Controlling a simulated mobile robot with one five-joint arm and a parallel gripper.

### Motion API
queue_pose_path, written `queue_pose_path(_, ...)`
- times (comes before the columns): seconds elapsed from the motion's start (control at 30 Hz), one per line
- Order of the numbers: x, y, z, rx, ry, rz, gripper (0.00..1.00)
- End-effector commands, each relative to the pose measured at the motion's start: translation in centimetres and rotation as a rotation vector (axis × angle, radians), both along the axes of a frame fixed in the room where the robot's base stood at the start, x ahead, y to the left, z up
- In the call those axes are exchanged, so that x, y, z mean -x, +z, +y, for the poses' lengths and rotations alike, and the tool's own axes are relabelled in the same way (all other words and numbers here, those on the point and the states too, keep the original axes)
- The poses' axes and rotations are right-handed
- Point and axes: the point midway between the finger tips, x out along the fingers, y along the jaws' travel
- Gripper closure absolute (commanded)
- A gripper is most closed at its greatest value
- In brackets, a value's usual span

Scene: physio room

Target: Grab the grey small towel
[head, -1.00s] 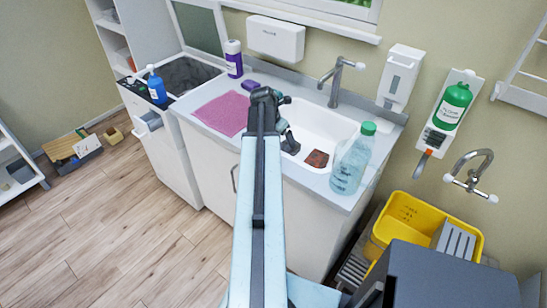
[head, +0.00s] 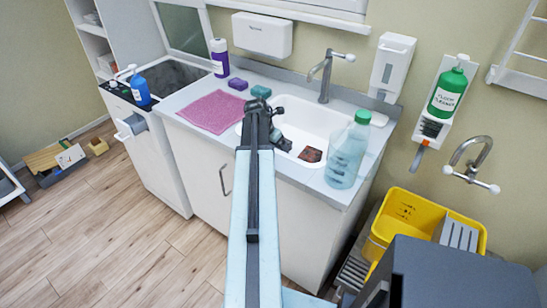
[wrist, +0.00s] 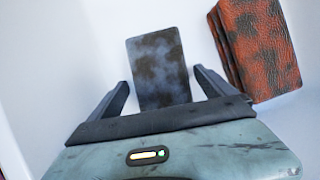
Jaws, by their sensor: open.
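A flat grey-blue piece with dark mottling (wrist: 157,62) shows in the wrist view, between and beyond the fingertips. It looks like the grey small towel, though its material is hard to tell. My gripper (wrist: 160,78) is open, with one finger toward each side of this piece and no clear contact. In the head view my gripper (head: 283,143) is over the left part of the white sink basin (head: 322,122). The grey piece is hard to separate from my dark gripper there.
A red-brown folded piece (wrist: 262,48) lies right of the grey one; it also shows in the basin (head: 311,154). A clear bottle (head: 347,155) stands on the counter right of the basin. The tap (head: 326,75) rises behind it. A pink cloth (head: 213,111) lies left.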

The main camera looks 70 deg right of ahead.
Motion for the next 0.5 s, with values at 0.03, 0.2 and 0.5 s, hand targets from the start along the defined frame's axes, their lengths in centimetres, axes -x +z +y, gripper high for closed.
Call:
queue_pose_path(0.03, 0.01, 0.04, -0.02, 0.0, 0.0, 0.0, 0.06)
queue_pose_path(0.2, -0.02, 0.19, 0.03, 0.0, 0.001, 0.0, 0.2)
queue_pose_path(0.5, -0.06, 0.2, 0.04, 0.0, 0.001, 0.0, 0.79)
